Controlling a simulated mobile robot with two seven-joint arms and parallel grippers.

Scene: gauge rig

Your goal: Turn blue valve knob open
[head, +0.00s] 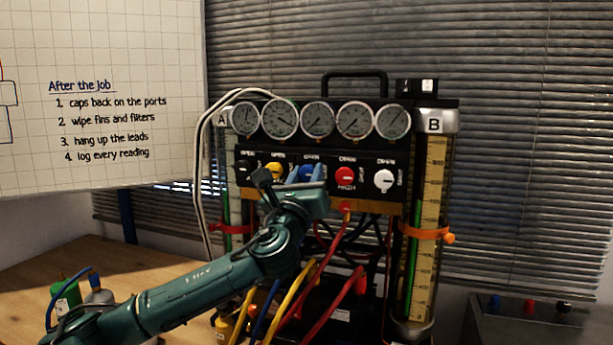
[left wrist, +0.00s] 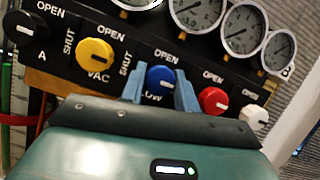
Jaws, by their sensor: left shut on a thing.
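The blue valve knob (left wrist: 161,79) sits in the middle of the row on the rig's black panel, between the yellow knob (left wrist: 95,55) and the red knob (left wrist: 213,100). My left gripper (left wrist: 160,88) has its two blue fingers on either side of the blue knob and is shut on it. In the head view the blue knob (head: 306,173) is partly covered by my left gripper (head: 305,177), whose arm comes in from the lower left. The knob's lower label is partly hidden by the wrist. My right gripper is not in view.
A black knob (left wrist: 27,25) is at the left end and a white knob (head: 383,181) at the right end. Several round gauges (head: 318,119) line the top. Red, yellow and blue hoses (head: 297,285) hang below the panel, close to my left arm. Glass columns stand at both sides.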

